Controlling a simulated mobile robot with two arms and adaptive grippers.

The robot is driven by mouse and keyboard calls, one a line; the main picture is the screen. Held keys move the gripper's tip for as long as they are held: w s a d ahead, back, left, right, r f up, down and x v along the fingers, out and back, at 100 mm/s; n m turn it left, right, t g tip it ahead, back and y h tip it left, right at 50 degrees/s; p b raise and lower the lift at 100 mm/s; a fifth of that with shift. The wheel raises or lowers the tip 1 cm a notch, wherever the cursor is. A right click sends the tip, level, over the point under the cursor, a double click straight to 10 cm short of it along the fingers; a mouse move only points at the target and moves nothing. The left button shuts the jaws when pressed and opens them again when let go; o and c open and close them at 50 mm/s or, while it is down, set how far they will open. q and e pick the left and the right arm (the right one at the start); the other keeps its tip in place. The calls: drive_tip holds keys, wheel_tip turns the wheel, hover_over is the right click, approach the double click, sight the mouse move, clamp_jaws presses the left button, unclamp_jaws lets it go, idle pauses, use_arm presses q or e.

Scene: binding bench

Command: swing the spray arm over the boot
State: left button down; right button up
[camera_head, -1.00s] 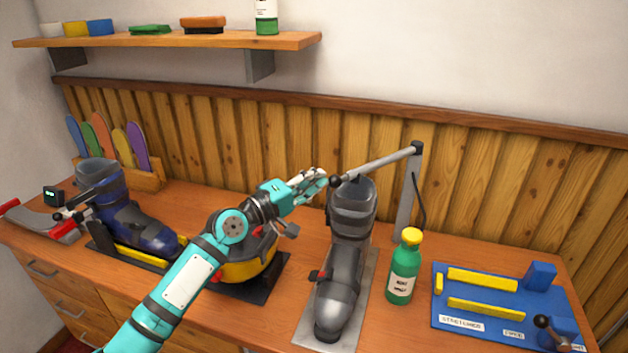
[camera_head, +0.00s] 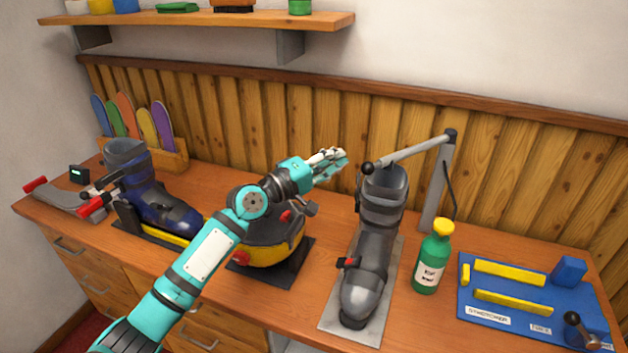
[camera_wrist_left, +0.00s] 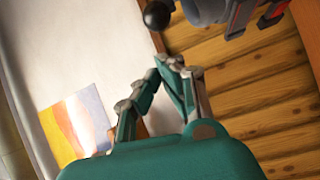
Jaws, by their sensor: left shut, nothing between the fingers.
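The spray arm (camera_head: 409,153) is a grey bar reaching left from the top of a grey post (camera_head: 438,185). Its black ball end (camera_head: 368,167) is over the top of the grey boot (camera_head: 372,262), which stands upright on a metal plate (camera_head: 332,323). The ball also shows at the top of the left wrist view (camera_wrist_left: 157,15). My left gripper (camera_head: 338,160) is shut and empty, just left of the ball and apart from it. It also shows in the left wrist view (camera_wrist_left: 178,70). My right gripper is not in view.
A green bottle (camera_head: 432,262) stands right of the boot. A blue board (camera_head: 520,318) with yellow bars lies further right. A yellow and black device (camera_head: 268,250) sits under my left arm, and a blue boot (camera_head: 155,205) stands at left. A shelf (camera_head: 210,20) hangs above.

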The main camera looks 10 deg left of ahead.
use_arm(q)
drive_tip(key=s, duration=1)
drive_tip(key=s+f+m+g+y, duration=0.3)
drive_tip(key=s+f, duration=0.4)
drive_tip(key=f, duration=0.3)
drive_tip(key=s+f+m+g+y, duration=0.2)
drive_tip(key=s+f+m, duration=0.1)
drive_tip(key=s+f, duration=0.55)
drive_tip(key=s+a+f+m+g+y, duration=0.25)
drive_tip(key=s+a+f, duration=0.3)
drive_tip(key=s, duration=0.35)
drive_tip(key=s+a+f+m+g+y, duration=0.2)
drive_tip(key=s+a+f+g+y, duration=0.3)
drive_tip(key=s, duration=0.4)
wheel_tip(320, 180, down, 27)
drive_tip(key=d+h+b, duration=0.1)
drive_tip(key=b, duration=0.1)
drive_tip(key=s+a+f+g, duration=0.1)
drive_tip(key=s+a+f, duration=0.1)
drive_tip(key=s+f, duration=1.5)
drive_tip(key=shift+s+a+f, duration=0.3)
drive_tip(key=shift+s+f, duration=0.05)
drive_tip(key=shift+s, duration=0.05)
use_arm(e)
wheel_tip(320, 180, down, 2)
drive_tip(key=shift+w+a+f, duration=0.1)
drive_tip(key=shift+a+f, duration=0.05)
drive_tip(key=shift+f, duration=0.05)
